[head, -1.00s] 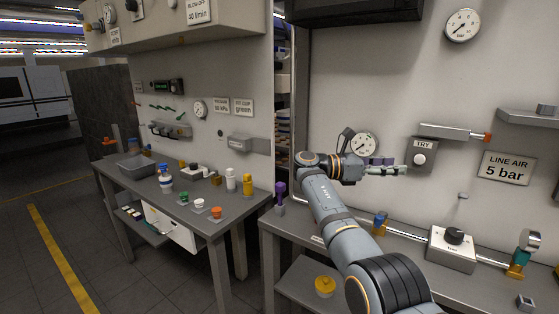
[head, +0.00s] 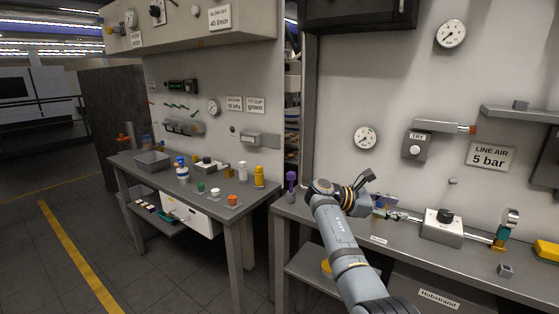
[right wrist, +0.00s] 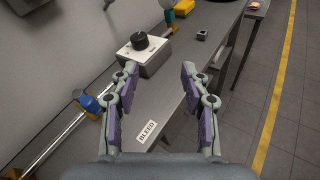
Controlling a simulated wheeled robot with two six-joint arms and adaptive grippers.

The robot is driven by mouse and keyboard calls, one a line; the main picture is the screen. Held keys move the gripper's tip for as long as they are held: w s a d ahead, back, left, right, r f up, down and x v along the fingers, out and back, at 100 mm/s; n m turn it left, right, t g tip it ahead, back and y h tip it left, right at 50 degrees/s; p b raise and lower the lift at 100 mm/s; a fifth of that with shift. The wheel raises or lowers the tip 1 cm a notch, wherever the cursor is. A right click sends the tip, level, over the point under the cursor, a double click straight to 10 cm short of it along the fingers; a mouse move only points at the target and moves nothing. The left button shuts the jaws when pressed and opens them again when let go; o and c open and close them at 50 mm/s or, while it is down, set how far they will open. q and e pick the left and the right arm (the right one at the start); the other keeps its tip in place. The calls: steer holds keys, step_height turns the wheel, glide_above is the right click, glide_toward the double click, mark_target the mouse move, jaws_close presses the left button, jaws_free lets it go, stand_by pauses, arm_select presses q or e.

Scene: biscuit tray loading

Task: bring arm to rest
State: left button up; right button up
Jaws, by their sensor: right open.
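My right arm comes in from the bottom of the head view. Its wrist is low over the right bench (head: 470,262), and the right gripper (head: 402,214) points to the right, close in front of the air pipe. In the right wrist view the gripper (right wrist: 159,72) has its two purple-padded fingers spread apart, with nothing between them. The bench edge and the BLEED label (right wrist: 147,131) lie beyond the fingers. My left gripper is not in view.
A purple post (head: 291,184) is left of the wrist. The left bench holds bottles and a grey bin (head: 152,161).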

steer(key=s+d+f+m+y, duration=0.1)
steer(key=s+f+m+y, duration=0.3)
steer(key=f, duration=0.6)
steer(key=s+d+f+m+y, duration=0.1)
steer(key=s+f+m, duration=0.1)
steer(key=s+f, duration=0.6)
steer(key=s+d+f+m+y, duration=0.1)
steer(key=s+f+m+y, duration=0.2)
steer(key=f, duration=0.8)
steer(key=s+a+f+m+t+y, duration=0.1)
steer(key=s+a+m+y, duration=0.3)
steer(key=s, duration=0.7)
steer(key=s+a+m+t+y, duration=0.2)
steer(key=s+a, duration=0.4)
steer(key=s, duration=0.5)
step_height(320, 180, down, 27)
steer(key=s+d+g, duration=0.2)
steer(key=s+d, duration=0.1)
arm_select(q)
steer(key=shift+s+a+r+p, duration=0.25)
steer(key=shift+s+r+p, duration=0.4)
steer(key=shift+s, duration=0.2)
arm_select(e)
steer(key=s+f+m, duration=0.1)
steer(key=s+f, duration=1.3)
steer(key=s, duration=0.3)
steer(key=shift+s+d+f+g, duration=0.15)
steer(key=shift+d+f+g, duration=0.15)
steer(key=shift+g, duration=0.1)
